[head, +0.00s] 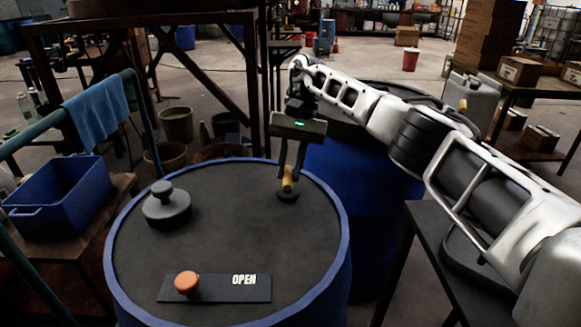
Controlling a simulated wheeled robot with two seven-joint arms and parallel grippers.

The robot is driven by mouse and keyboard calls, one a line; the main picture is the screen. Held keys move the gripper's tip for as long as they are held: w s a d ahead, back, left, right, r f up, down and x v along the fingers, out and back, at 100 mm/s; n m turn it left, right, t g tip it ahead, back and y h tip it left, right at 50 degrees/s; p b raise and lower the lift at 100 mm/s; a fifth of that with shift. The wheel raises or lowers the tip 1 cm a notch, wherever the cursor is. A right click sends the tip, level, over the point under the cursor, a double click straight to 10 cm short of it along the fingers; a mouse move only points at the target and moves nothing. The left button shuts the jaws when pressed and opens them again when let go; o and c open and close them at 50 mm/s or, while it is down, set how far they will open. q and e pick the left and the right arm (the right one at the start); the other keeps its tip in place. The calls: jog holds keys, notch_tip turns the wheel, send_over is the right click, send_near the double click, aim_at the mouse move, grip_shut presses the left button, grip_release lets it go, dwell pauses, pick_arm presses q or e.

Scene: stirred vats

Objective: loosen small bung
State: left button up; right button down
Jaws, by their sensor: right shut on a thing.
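The small bung (288,195) is a small dark disc with a tan upright grip, at the right back of a dark round drum lid (225,235) with a blue rim. My right gripper (288,180) points down over it, its two fingers shut on the tan grip. The bung is at the lid surface; I cannot tell whether it has turned or lifted. A larger grey bung (166,205) with a round knob sits at the left of the lid. My left gripper is not in view.
A dark plate with an orange knob (187,283) and the word OPEN lies on the lid's front. A blue bin (58,196) stands at left, near a green rail with a blue cloth (98,115). Another blue drum (365,185) stands behind right, beside a dark table.

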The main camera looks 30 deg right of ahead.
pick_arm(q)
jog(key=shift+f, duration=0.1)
pick_arm(e)
jog(key=shift+n, duration=0.3)
jog(key=c, duration=1.3)
grip_release()
